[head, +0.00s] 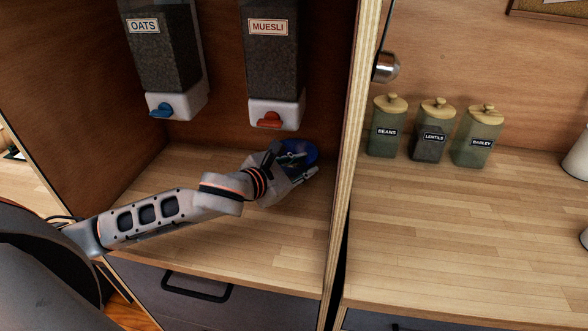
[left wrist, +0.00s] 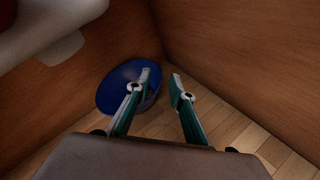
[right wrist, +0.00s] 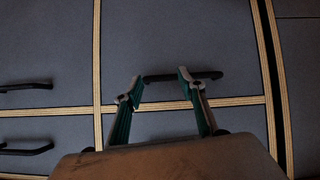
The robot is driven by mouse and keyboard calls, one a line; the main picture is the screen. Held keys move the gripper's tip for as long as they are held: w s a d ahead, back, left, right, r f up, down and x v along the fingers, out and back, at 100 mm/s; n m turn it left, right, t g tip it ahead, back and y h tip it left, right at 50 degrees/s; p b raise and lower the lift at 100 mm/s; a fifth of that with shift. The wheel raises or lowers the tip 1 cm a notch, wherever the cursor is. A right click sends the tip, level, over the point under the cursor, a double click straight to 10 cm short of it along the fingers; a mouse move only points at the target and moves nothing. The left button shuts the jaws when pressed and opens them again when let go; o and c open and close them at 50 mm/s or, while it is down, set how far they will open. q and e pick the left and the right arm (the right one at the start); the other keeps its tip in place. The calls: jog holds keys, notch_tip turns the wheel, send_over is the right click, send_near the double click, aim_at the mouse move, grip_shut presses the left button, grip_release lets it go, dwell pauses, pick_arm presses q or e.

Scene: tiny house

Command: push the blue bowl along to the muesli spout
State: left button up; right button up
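The blue bowl (head: 299,152) is at the back right of the cupboard niche, partly hidden behind my left gripper (head: 308,172). The muesli dispenser (head: 272,60) hangs on the back wall, and its white spout with a red lever (head: 270,119) is above and left of the bowl. In the left wrist view, my left gripper (left wrist: 162,82) is open, and its left finger overlaps the blue bowl (left wrist: 112,95). I cannot tell if that finger touches it. My right gripper (right wrist: 160,82) is open and empty in front of grey drawer fronts, outside the head view.
The oats dispenser (head: 160,50), with a blue lever, hangs left of the muesli one. A plywood divider (head: 350,150) bounds the niche on the right. Beans, lentils and barley jars (head: 433,130) stand on the counter beyond it. The niche floor (head: 270,250) in front is bare.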

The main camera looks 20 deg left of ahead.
pick_arm(q)
jog(key=shift+x, duration=1.1)
grip_shut()
jog(key=shift+s+a, duration=0.1)
